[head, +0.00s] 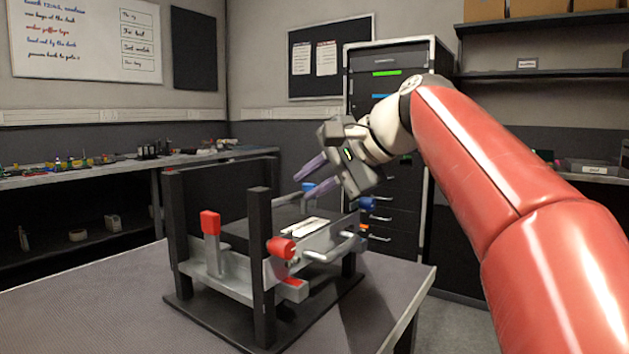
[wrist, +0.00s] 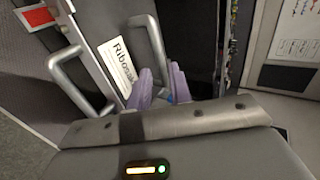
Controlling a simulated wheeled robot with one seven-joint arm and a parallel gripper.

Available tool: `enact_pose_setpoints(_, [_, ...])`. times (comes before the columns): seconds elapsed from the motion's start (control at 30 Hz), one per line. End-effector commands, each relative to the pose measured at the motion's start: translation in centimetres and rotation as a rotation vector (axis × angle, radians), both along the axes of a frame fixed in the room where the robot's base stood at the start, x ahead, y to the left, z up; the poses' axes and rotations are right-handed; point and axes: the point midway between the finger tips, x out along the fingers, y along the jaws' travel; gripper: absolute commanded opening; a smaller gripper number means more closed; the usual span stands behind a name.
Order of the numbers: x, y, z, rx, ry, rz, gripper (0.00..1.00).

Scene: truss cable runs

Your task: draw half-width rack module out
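A rack frame with black posts (head: 260,250) stands on the table. Grey modules sit in it; the front face shows bar handles, one of them the near handle (head: 335,250), and a white label (head: 303,226). In the wrist view the label (wrist: 118,65) reads "Ribos…", with a left handle (wrist: 78,80) and a right handle (wrist: 150,45) on either side. My gripper (head: 311,186) is open, with purple fingers apart, above the front of the rack. In the wrist view my gripper (wrist: 162,80) is close to the right handle; I cannot tell whether it touches it.
A tall equipment cabinet (head: 385,160) stands behind, and a cluttered bench (head: 100,170) runs along the left wall. The table's front left (head: 80,310) is clear.

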Motion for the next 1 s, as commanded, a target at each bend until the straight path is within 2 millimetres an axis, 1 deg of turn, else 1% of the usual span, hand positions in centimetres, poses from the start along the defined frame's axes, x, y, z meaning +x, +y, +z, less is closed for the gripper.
enact_pose_setpoints(0.3, [2.3, 3.1, -2.8, -0.001, 0.004, 0.004, 0.21])
enact_pose_setpoints(0.5, [3.4, 4.5, -3.9, -0.001, 0.002, 0.002, 0.21])
enact_pose_setpoints(0.87, [3.8, 4.8, -4.2, 0.0, 0.001, 0.001, 0.21])
enact_pose_setpoints(0.9, [3.8, 4.8, -4.2, 0.0, 0.001, 0.001, 0.19])
enact_pose_setpoints(1.0, [3.7, 4.8, -4.1, 0.0, 0.001, 0.001, 0.06])
